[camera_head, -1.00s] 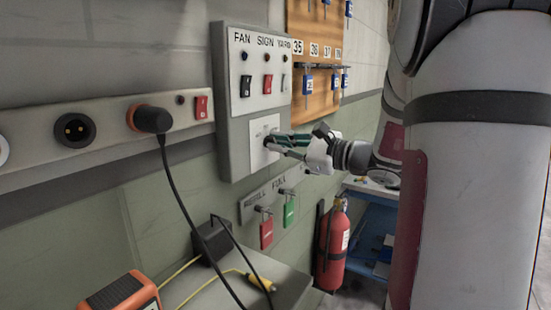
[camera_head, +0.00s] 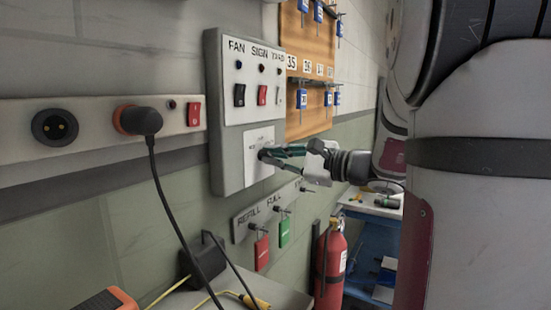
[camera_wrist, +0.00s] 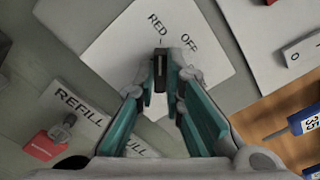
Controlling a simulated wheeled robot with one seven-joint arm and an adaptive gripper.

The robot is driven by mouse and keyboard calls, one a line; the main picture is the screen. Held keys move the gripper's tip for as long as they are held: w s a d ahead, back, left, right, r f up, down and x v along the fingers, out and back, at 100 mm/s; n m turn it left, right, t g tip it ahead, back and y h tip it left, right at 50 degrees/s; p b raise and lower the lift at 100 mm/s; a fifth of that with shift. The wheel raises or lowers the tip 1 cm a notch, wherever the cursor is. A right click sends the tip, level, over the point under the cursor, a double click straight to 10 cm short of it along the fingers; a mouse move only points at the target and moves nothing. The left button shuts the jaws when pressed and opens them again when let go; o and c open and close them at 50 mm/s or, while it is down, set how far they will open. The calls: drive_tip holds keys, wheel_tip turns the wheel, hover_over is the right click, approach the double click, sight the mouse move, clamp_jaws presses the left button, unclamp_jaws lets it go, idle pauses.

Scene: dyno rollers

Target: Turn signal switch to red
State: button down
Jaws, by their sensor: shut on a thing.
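The signal switch is a dark knob (camera_wrist: 160,63) on a square white plate marked RED and OFF. In the wrist view its upper end lines up with the small mark below RED. In the head view the plate (camera_head: 259,137) sits low on the grey panel box, and the knob is mostly hidden by the fingers. My gripper (camera_wrist: 161,75) is shut on the knob, with one green-and-grey finger on each side. In the head view my gripper (camera_head: 270,153) reaches the plate from the right.
Above the plate are FAN, SIGN and YARD rocker switches (camera_head: 262,95). Red (camera_head: 262,251) and green (camera_head: 284,232) tags hang below on a REFILL/FULL strip. A key board (camera_head: 310,107) is at the right. A fire extinguisher (camera_head: 330,270) stands below. A black plug (camera_head: 140,121) with cable is at the left.

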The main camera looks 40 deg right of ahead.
drive_tip(key=c, duration=1.7)
unclamp_jaws()
drive_tip(key=v, duration=1.2)
